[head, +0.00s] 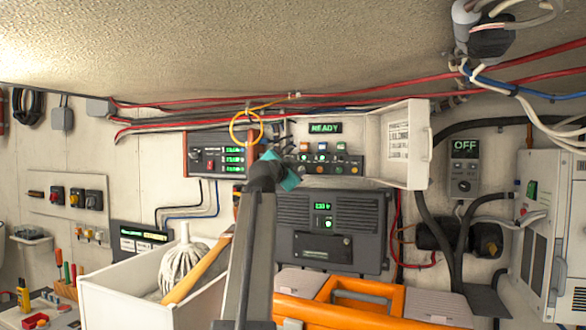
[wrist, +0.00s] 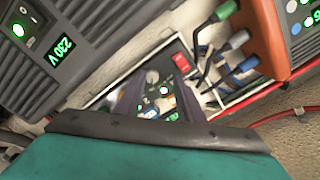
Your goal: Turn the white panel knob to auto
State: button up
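In the wrist view a pale round knob (wrist: 152,76) shows on the panel face, beside a red switch (wrist: 181,63). It looks like the white knob, but its setting is too small to read. My gripper (wrist: 158,84) is in front of the panel, its two dark fingers apart with the knob and a green light between them. Contact cannot be told. In the head view my gripper (head: 282,172) hides the panel's lower left.
The box's open white lid (head: 405,145) stands out at right. An orange-ended device (head: 215,155) with cables is close at left. A grey 230 V unit (head: 330,225) is below. A yellow ring (head: 246,127) hangs at upper left. A box reading OFF (head: 464,165) is farther right.

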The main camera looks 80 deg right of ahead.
jog(key=w+a+b, duration=0.1)
jog(key=w+a, duration=0.1)
jog(key=a, duration=1.3)
jog(key=shift+w+f+b, duration=0.25)
jog(key=shift+f+b, duration=0.05)
jog(key=shift+b, duration=0.05)
dwell(1.8)
jog(key=shift+b, duration=0.3)
jog(key=shift+a, duration=0.1)
dwell(0.5)
